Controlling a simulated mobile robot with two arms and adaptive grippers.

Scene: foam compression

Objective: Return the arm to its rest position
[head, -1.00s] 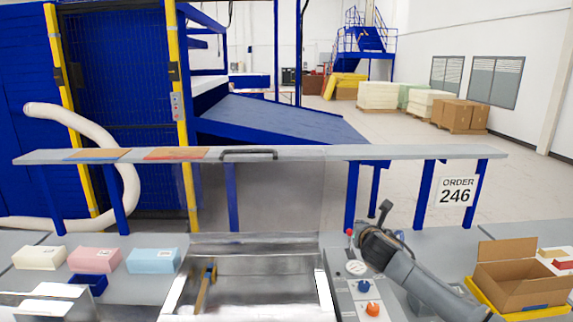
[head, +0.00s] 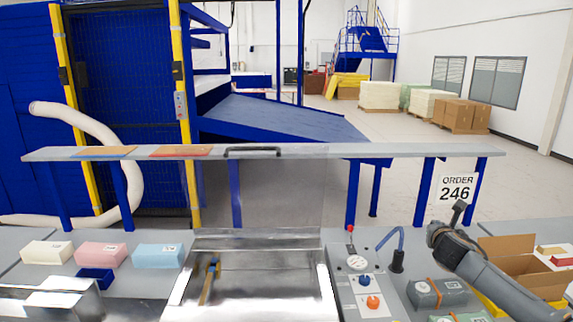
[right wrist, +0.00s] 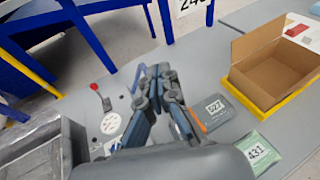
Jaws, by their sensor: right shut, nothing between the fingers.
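My right gripper (head: 458,214) is at the right side in the head view, raised over the worktop between the control panel (head: 366,303) and the open cardboard box (head: 534,285). Its dark fingers are shut and empty. In the right wrist view the gripper (right wrist: 158,72) fills the middle, with the fingers together and the bench below. My right forearm hides part of the box in the head view. My left gripper is not in view.
A grey block (head: 438,293) marked 527 and a green block (right wrist: 258,152) marked 431 lie below the arm. A metal basin (head: 262,268) stands left of the panel. Cream (head: 46,253), pink (head: 101,256) and blue (head: 158,257) blocks sit farther left.

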